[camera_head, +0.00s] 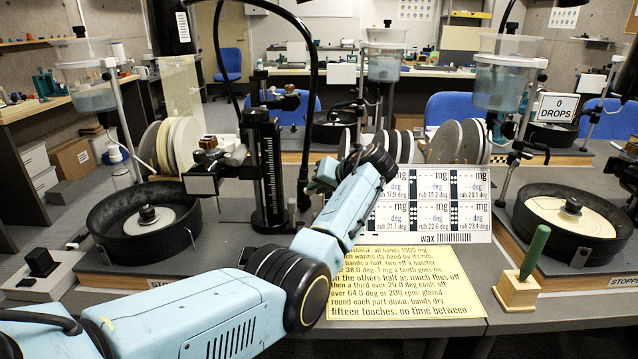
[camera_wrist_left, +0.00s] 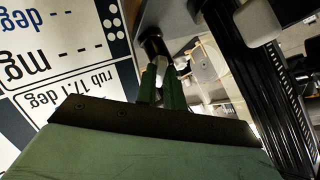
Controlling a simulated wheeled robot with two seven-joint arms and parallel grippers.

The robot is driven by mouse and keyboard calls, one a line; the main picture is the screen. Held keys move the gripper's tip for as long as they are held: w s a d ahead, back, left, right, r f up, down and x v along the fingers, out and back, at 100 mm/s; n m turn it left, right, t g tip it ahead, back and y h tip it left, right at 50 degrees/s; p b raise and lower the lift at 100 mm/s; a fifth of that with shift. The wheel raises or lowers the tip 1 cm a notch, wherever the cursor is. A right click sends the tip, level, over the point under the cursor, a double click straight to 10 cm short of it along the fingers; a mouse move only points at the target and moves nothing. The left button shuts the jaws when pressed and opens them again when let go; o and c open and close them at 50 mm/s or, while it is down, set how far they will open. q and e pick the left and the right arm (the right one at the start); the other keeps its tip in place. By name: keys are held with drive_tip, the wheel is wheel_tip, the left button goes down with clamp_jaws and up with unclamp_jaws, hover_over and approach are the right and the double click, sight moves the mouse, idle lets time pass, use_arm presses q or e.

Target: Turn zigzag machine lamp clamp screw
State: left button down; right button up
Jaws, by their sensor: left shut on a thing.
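My left gripper (camera_head: 316,187) reaches in from the left to the foot of a black gooseneck lamp (camera_head: 304,120), beside the dark faceting mast (camera_head: 269,165) of the left machine. In the left wrist view the gripper (camera_wrist_left: 161,84) has its two green fingers close together on a small pale grey piece, the clamp screw (camera_wrist_left: 161,64), below a dark round post (camera_wrist_left: 153,42). In the head view the gripper and wrist hide most of the clamp and the screw. I cannot make out a zigzag mark. My right gripper is not in view.
A board of readouts (camera_head: 437,207) stands just right of my gripper. A yellow note (camera_head: 410,285) lies in front. A black lap bowl (camera_head: 107,225) is to the left, another (camera_head: 533,207) to the right. A green-handled tool (camera_head: 533,250) stands in a wooden block.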

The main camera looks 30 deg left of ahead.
use_arm(q)
drive_tip(key=shift+n+b, duration=0.9)
drive_tip(key=shift+n, duration=3.7)
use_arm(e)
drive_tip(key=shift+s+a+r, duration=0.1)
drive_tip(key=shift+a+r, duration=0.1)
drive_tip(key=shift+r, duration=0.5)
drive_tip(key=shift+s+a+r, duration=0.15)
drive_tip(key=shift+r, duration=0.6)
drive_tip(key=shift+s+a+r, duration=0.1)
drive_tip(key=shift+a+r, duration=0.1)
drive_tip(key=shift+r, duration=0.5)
use_arm(q)
drive_tip(key=c, duration=1.5)
unclamp_jaws()
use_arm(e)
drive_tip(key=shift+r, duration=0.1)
